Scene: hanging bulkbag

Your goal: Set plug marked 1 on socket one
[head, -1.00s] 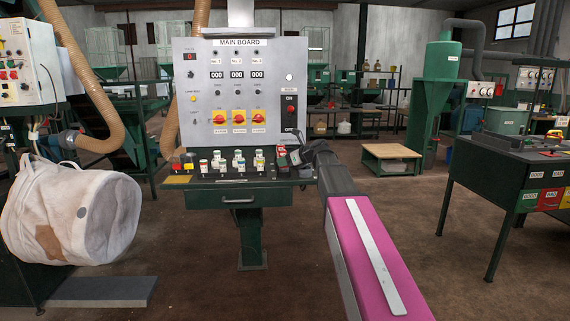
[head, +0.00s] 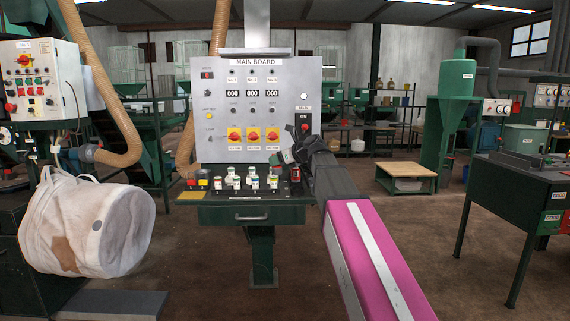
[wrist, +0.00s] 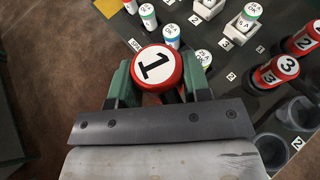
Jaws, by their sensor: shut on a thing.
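The red plug marked 1 (wrist: 157,68) has a white top with a black numeral, and it sits between the green fingers of my gripper (wrist: 158,85) in the wrist view. My gripper is shut on it. In the head view my gripper (head: 284,157) is above the right part of the control desk, in front of the main board. In the wrist view two empty grey round sockets show at the right, an upper one (wrist: 297,112) and a lower one (wrist: 272,151) partly hidden by my gripper. A label 2 lies near them. I cannot read a label for socket one.
Red plugs marked 3 (wrist: 286,67) and 2 (wrist: 305,38) stand at the right in the wrist view. Several white plugs with green or blue bands, one of them here (wrist: 171,32), stand beyond my gripper. The main board (head: 256,100) rises behind the desk (head: 248,213).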

